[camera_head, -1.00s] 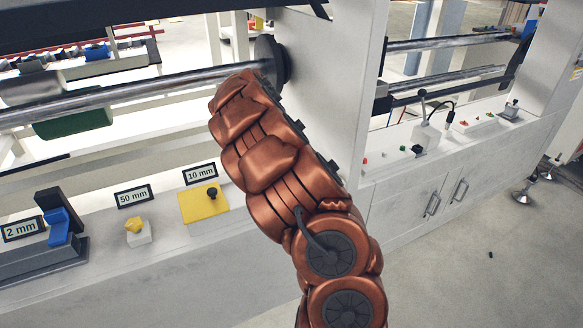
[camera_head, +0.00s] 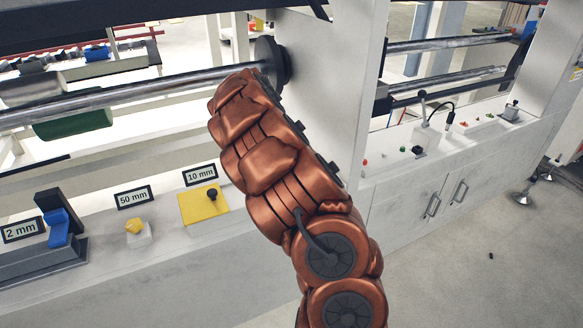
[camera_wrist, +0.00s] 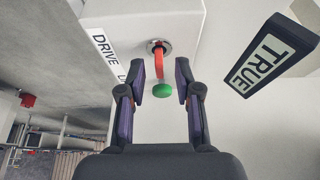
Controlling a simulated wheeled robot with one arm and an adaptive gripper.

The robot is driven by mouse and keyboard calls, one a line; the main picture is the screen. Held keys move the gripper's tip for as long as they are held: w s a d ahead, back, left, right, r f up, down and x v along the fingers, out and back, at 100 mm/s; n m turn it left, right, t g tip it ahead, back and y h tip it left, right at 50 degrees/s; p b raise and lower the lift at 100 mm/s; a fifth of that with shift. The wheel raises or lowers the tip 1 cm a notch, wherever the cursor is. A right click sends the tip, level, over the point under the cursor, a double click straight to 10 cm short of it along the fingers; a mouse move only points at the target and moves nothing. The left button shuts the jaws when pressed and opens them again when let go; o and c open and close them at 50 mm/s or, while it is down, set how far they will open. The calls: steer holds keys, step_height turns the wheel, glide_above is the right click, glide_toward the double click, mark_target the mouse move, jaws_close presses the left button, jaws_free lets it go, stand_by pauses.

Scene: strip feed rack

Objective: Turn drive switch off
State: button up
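In the wrist view the drive switch (camera_wrist: 158,60) is a red lever with a green knob at its end, set in a round metal collar on a white panel. A label reading DRIVE (camera_wrist: 104,47) is beside it, partly cut by my finger. A dark sign (camera_wrist: 266,60) reads TRUE to its right. My gripper (camera_wrist: 160,80) is open, with one finger on each side of the lever. The green knob sits between the fingers, with visible gaps on both sides. In the head view the switch and gripper are not visible; my copper arm covers the middle.
In the head view a bench on the left carries a blue switch (camera_head: 59,226), a yellow knob (camera_head: 134,226) and a yellow plate with a black knob (camera_head: 203,204). A white upright panel (camera_head: 325,80) stands behind my arm.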

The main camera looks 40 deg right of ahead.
steer(key=v, duration=1.1)
steer(key=shift+r, duration=0.15)
steer(key=shift+a, duration=0.1)
stand_by(0.3)
steer(key=s+a+r+n+y, duration=0.2)
steer(key=s+a+n, duration=0.7)
steer(key=s+a, duration=0.6)
steer(key=s+a+f+n+g+y, duration=0.1)
steer(key=s+a+f+n, duration=0.3)
steer(key=s+a+n, duration=0.4)
steer(key=s+a+f+n+y, duration=0.1)
steer(key=s+a+f+n, duration=0.3)
steer(key=s+a, duration=0.6)
step_height(320, 180, up, 16)
steer(key=n+p, duration=0.1)
steer(key=p, duration=1.2)
steer(key=shift+w+f+t+p, duration=0.2)
steer(key=shift+w+t+p, duration=0.1)
steer(key=shift+w+t, duration=0.1)
